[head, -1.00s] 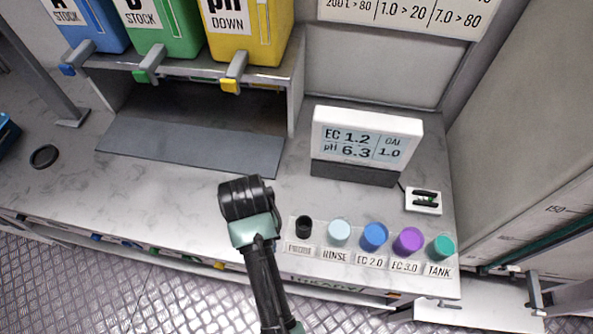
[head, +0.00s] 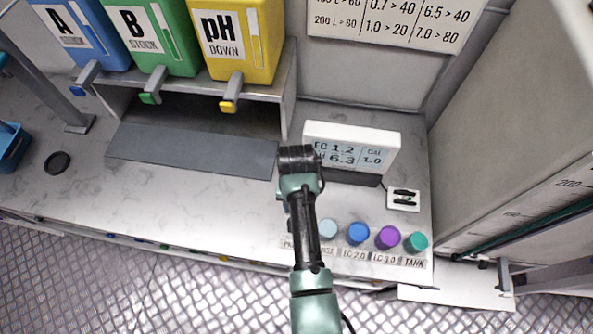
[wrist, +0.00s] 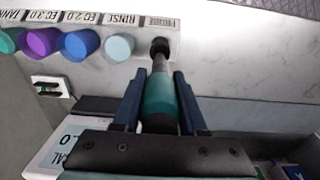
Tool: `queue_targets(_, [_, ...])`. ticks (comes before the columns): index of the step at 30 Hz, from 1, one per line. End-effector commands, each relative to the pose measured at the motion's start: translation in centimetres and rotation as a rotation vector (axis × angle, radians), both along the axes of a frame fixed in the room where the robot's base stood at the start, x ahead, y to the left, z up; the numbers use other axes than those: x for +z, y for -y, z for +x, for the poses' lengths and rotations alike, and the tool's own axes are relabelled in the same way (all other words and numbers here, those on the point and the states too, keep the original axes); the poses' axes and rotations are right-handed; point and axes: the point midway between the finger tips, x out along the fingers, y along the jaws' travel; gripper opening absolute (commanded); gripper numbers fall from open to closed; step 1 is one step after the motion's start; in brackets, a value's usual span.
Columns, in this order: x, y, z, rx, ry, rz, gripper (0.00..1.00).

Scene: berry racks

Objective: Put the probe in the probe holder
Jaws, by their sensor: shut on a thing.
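The probe (wrist: 160,95), a teal cylinder with a grey, narrower front end, is between the blue fingers of my gripper (wrist: 160,78), which is shut on it. The probe holder (wrist: 160,45), a small black cup by the PROBE label, is straight ahead of the probe's tip in the wrist view. The tip overlaps the holder's near edge there; I cannot tell whether it touches or enters it. In the head view my arm hides the holder, the probe and the gripper fingers.
Beside the holder stand the rinse cup (head: 327,229), blue EC 2.0 cup (head: 357,233), purple EC 3.0 cup (head: 388,237) and teal tank cup (head: 416,242). The meter display (head: 385,147) stands behind, partly covered by my arm. The counter left of my arm is mostly clear.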

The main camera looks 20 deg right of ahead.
Motion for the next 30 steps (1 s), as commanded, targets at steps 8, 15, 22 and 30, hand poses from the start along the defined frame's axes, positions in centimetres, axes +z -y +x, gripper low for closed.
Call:
queue_targets(8, [-2.7, 0.0, 0.0, 0.001, 0.001, -0.001, 0.0])
queue_targets(15, [-4.7, 0.0, 0.0, 0.001, 0.0, 0.0, 0.0])
queue_targets(22, [-6.5, 0.0, 0.0, 0.002, -0.001, 0.001, 0.0])
queue_targets(30, [-6.9, 0.0, 0.0, 0.002, 0.001, -0.001, 0.0])
